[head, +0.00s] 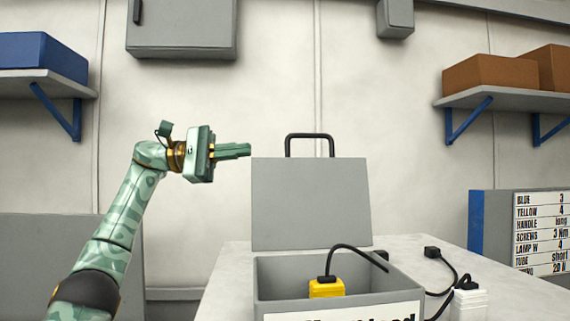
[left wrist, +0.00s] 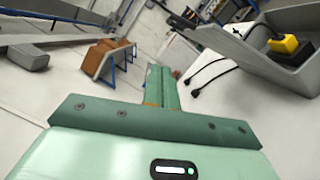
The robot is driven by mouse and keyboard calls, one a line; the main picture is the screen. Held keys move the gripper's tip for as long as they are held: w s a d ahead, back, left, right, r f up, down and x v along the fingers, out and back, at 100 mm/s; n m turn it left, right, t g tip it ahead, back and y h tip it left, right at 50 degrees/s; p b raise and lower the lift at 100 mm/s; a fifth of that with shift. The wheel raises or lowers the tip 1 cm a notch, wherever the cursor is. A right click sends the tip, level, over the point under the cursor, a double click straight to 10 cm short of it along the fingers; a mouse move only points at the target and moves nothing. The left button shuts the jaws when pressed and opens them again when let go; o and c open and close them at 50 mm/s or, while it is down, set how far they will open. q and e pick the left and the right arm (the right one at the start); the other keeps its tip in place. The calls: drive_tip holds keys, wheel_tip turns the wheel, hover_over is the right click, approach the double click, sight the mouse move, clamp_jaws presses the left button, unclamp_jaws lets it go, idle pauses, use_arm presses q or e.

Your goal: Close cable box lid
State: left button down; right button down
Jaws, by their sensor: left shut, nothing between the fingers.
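The grey cable box (head: 338,276) stands on the white table with its lid (head: 310,204) raised upright at the back. A black handle (head: 310,137) sticks up from the lid's top edge. A yellow plug (head: 326,288) with a black cable lies in the box. My left gripper (head: 248,150) is shut and empty, just left of the lid's top left corner, at about its height; I cannot tell if it touches. In the left wrist view the shut fingers (left wrist: 162,88) point away, with the box (left wrist: 275,62) and yellow plug (left wrist: 284,44) at the upper right. My right gripper is not in view.
A black plug and cable (head: 440,262) and a white plug block (head: 468,303) lie on the table (head: 520,295) right of the box. A blue cabinet with a label board (head: 540,232) stands at the right. Wall shelves hold a blue bin (head: 42,56) and brown boxes (head: 497,73).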

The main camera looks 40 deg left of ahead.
sight(288, 141)
use_arm(q)
drive_tip(key=x, duration=0.3)
drive_tip(key=s+d+x, duration=0.1)
drive_tip(key=x, duration=0.3)
drive_tip(key=s+x, duration=0.1)
drive_tip(key=x, duration=0.2)
drive_tip(key=shift+w+d+r+b, duration=0.1)
drive_tip(key=shift+w+d+b, duration=0.15)
drive_tip(key=shift+d, duration=0.25)
drive_tip(key=shift+s+d+r, duration=0.1)
drive_tip(key=shift+s+d, duration=0.15)
drive_tip(key=shift+w, duration=0.1)
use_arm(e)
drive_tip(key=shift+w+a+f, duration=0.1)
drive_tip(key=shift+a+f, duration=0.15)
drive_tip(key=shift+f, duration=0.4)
use_arm(q)
drive_tip(key=shift+w+a, duration=0.1)
